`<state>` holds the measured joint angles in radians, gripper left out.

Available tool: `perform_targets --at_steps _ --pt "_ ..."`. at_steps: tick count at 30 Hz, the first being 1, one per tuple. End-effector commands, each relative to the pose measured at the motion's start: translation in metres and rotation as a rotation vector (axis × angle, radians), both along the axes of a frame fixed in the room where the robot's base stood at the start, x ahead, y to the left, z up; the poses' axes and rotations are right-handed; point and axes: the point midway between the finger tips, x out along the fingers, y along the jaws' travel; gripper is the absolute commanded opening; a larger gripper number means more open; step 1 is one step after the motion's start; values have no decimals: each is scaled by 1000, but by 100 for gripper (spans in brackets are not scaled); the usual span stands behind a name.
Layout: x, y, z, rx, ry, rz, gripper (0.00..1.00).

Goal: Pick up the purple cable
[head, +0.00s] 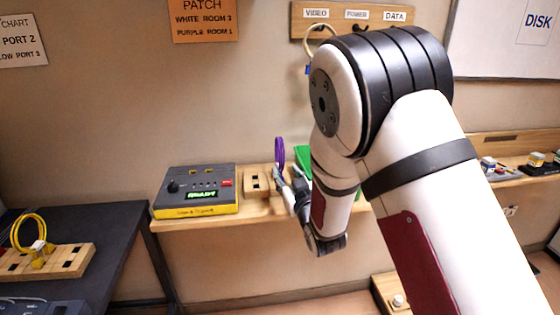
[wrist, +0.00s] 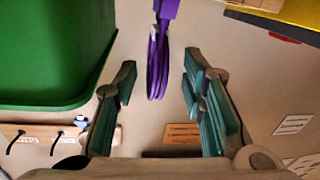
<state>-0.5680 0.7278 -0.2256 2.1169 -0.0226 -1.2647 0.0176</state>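The purple cable (head: 280,153) stands up as a narrow loop above the shelf, next to a small wooden block (head: 257,181). In the wrist view the cable (wrist: 158,65) has a purple plug (wrist: 165,9) at the top edge of the picture, and its loop lies between the two fingers. My gripper (wrist: 158,78) is open, with a clear gap on both sides of the cable. In the head view my gripper (head: 285,182) is right beside the cable's lower end. My arm and fingers hide part of that spot.
A grey and yellow device (head: 195,190) with a lit display sits left on the wooden shelf (head: 215,219). A green bin (wrist: 50,50) is close to my gripper. A yellow cable (head: 32,228) stands in a block on the dark table (head: 90,225). A hook board (head: 340,15) hangs above.

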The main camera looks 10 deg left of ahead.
Motion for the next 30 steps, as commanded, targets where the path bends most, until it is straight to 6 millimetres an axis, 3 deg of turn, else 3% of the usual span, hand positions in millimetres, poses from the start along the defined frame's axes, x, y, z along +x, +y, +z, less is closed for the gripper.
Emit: perform_targets --at_steps 12,21,22,27,30 --pt "43 19 -6 0 -1 0 38" --pt "49 21 -6 0 1 -1 38" --pt "49 21 -6 0 1 -1 35" --pt "49 21 -6 0 0 0 0" --pt "49 21 -6 0 0 0 0"
